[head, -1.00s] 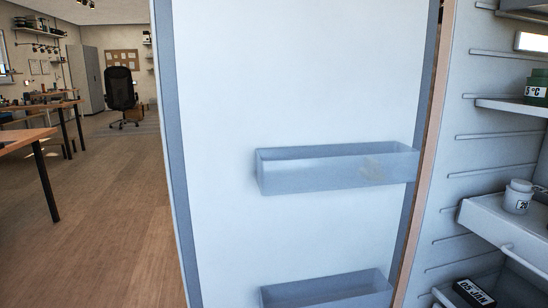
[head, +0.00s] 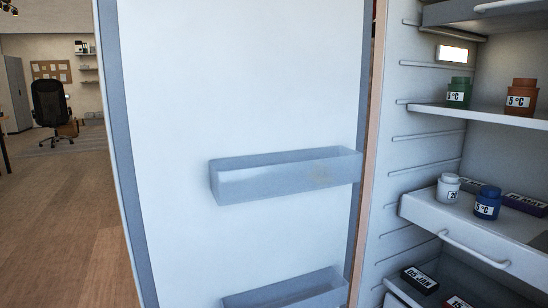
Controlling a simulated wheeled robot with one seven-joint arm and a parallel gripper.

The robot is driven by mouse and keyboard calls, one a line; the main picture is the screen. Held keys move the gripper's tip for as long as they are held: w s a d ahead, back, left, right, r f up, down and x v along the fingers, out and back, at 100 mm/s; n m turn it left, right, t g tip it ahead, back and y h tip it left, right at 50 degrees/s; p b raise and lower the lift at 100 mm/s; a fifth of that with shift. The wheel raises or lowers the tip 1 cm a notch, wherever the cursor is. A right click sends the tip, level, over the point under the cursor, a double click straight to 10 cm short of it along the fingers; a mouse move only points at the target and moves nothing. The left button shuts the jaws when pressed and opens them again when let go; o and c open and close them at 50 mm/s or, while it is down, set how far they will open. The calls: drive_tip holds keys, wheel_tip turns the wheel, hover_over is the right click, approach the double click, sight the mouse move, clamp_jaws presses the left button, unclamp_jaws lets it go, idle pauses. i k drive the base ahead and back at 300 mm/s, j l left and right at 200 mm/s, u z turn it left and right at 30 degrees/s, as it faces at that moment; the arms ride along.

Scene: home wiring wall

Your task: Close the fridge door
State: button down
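The fridge door (head: 240,75) stands wide open in the head view, its white inner face toward me and its grey seal along both side edges. Two clear door bins are on it, one at mid height (head: 285,178) and one near the bottom edge (head: 290,290). The lit fridge interior (head: 425,130) is to the right of the door. The door's free edge is on the left, and its hinge side meets the fridge body on the right. My gripper is not in the view.
Fridge shelves hold a green jar (head: 459,92), an orange jar (head: 521,97), a white jar (head: 448,188), a blue jar (head: 487,203) and several boxes. A drawer handle (head: 474,250) sticks out. Open wooden floor (head: 65,220) lies left of the door, with a black office chair (head: 51,110) far back.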

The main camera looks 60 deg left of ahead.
sight(218, 115)
drive_tip(key=k+j, duration=0.15)
drive_tip(key=j, duration=0.4)
drive_tip(key=k+j, duration=0.2)
drive_tip(key=j, duration=0.35)
drive_tip(key=k+j+z, duration=0.1)
drive_tip(key=j, duration=0.45)
drive_tip(key=k+j, duration=0.2)
drive_tip(key=j, duration=0.35)
drive_tip(key=k+j, duration=0.2)
drive_tip(key=j, duration=0.3)
drive_tip(key=k+j, duration=0.2)
drive_tip(key=j, duration=0.35)
drive_tip(key=k+j+z, duration=0.1)
drive_tip(key=j, duration=0.45)
drive_tip(key=k+j, duration=0.25)
drive_tip(key=j, duration=0.25)
drive_tip(key=k+j+u, duration=0.1)
drive_tip(key=j+u, duration=0.35)
drive_tip(key=j, duration=0.6)
